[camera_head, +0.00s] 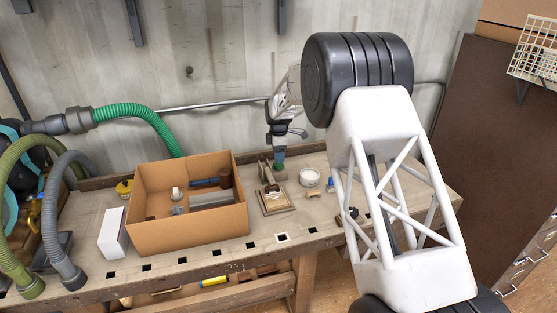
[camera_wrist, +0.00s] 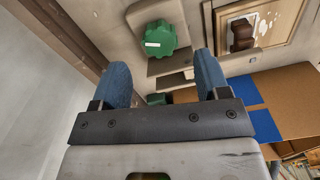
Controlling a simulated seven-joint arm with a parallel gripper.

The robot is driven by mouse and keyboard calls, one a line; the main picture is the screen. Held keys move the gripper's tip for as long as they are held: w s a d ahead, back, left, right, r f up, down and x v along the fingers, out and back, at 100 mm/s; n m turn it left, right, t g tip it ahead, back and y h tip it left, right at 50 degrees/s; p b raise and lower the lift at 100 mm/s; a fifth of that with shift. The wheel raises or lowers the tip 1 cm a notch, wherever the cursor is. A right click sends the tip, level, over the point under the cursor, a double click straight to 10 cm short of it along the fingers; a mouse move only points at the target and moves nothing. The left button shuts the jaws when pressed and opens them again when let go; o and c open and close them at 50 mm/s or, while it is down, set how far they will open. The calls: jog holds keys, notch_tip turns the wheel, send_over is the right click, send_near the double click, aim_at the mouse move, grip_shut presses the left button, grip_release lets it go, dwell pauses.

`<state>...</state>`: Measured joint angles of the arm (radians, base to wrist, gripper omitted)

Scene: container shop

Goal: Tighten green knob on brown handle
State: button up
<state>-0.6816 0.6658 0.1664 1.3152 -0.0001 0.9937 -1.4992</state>
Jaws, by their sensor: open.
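The green knob (camera_wrist: 160,38) has a lobed rim and a white mark, and shows at the upper middle of the wrist view. It sits by a grey-brown bar (camera_wrist: 205,62), which may be the brown handle; I cannot tell for sure. My gripper (camera_wrist: 163,68) is open, with one blue finger on each side. The knob lies just beyond the fingertips, roughly between them, and is not gripped. In the head view my gripper (camera_head: 279,153) points down just above the green knob (camera_head: 279,166), beside an upright brownish piece (camera_head: 265,173). How tight the knob sits does not show.
A cardboard box (camera_head: 190,236) with several parts stands left on the workbench (camera_head: 85,240). A framed square plate (camera_head: 274,209) lies in front of the knob. A white round container (camera_head: 309,177) and small parts are to the right. A white box (camera_head: 113,234) stands far left.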

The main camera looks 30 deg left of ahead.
jog(key=shift+r, duration=1.55)
jog(key=shift+d+r, duration=0.3)
jog(key=shift+d, duration=0.1)
jog(key=s+d+r+m, duration=0.25)
jog(key=d+r, duration=0.35)
jog(key=d, duration=0.4)
jog(key=s+d+r+m+t, duration=0.1)
jog(key=s+d+r+m, duration=0.15)
jog(key=d+r, duration=0.5)
jog(key=s+d+r+m, duration=0.25)
jog(key=d+r, duration=0.25)
jog(key=d, duration=0.6)
jog(key=s+d+r+m, duration=0.35)
jog(key=s+d, duration=0.35)
jog(key=d, duration=0.3)
jog(key=s+d+r+m, duration=0.35)
jog(key=s+d, duration=0.25)
jog(key=d, duration=0.3)
jog(key=s+d+f+m, duration=0.2)
jog(key=s+d, duration=0.4)
jog(key=s, duration=0.4)
jog(key=s+d+f+m+t, duration=0.1)
jog(key=s+d+m, duration=0.4)
jog(key=s, duration=0.5)
jog(key=s+d+f+m, duration=0.2)
jog(key=s+d, duration=0.4)
jog(key=s, duration=0.5)
jog(key=shift+d+f+m+t, duration=0.3)
jog(key=shift+d+f+m, duration=0.1)
jog(key=shift+m, duration=0.45)
